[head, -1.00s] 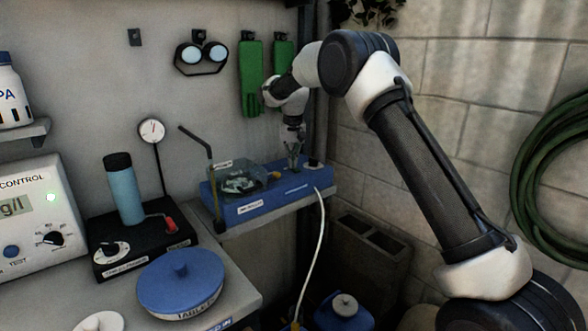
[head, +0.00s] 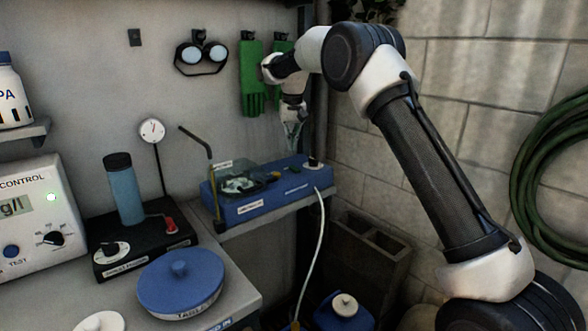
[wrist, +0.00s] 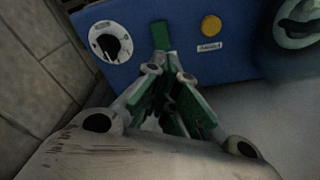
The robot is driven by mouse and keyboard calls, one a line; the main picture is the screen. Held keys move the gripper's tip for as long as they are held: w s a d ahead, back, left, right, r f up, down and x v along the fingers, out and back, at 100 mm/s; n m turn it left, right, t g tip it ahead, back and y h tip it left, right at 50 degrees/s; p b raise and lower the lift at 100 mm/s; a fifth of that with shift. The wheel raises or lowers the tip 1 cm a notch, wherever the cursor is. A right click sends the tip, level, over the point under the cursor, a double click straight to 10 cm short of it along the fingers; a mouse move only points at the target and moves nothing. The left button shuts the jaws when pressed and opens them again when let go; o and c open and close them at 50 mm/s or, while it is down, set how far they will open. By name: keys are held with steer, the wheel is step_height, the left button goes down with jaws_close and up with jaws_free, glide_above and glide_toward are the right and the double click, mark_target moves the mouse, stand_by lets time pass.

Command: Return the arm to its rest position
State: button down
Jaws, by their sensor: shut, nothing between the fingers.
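My gripper (head: 293,140) hangs pointing down above the right end of a blue box-shaped device (head: 262,206), in front of the back wall. A gap shows between my gripper and the device's top. In the wrist view, my gripper's fingers (wrist: 166,72) are together, with dark green pads and nothing held. Below them lie the blue device's top, a white dial with a black knob (wrist: 111,45) and a yellow button (wrist: 211,25). A green piece shows at the fingertips; I cannot tell whether it belongs to the device. My arm is bent, its elbow high at the upper right.
Green gloves (head: 251,80) and goggles (head: 202,55) hang on the wall behind. A blue flask (head: 124,190), a blue-lidded tub (head: 181,283) and a control meter (head: 32,215) stand left. A block wall and a green hose (head: 530,170) are at right. A white cable hangs from the device.

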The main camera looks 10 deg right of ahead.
mark_target(296, 171)
steer(key=shift+w+f+n, duration=0.15)
steer(key=shift+n, duration=0.15)
steer(key=shift+n+g, duration=0.4)
steer(key=shift+g, duration=0.1)
steer(key=s+f, duration=0.2)
steer(key=f, duration=0.1)
steer(key=s+d+f, duration=0.1)
steer(key=shift+s+f, duration=0.3)
steer(key=shift+f, duration=0.1)
steer(key=s, duration=0.1)
steer(key=s+d, duration=0.1)
steer(key=s, duration=0.1)
steer(key=shift+d, duration=0.15)
steer(key=s+d+r+t, duration=0.1)
steer(key=s+d+r, duration=0.2)
steer(key=s+d, duration=0.4)
steer(key=s+d+r+m+t, duration=0.1)
steer(key=s+d+r, duration=0.3)
steer(key=s, duration=1.8)
steer(key=s+d+r+t, duration=0.1)
steer(key=s+d+r, duration=0.3)
steer(key=s+d, duration=0.5)
steer(key=s, duration=0.6)
steer(key=shift+s+d+t, duration=0.3)
steer(key=shift+s, duration=0.05)
steer(key=shift+f, duration=0.15)
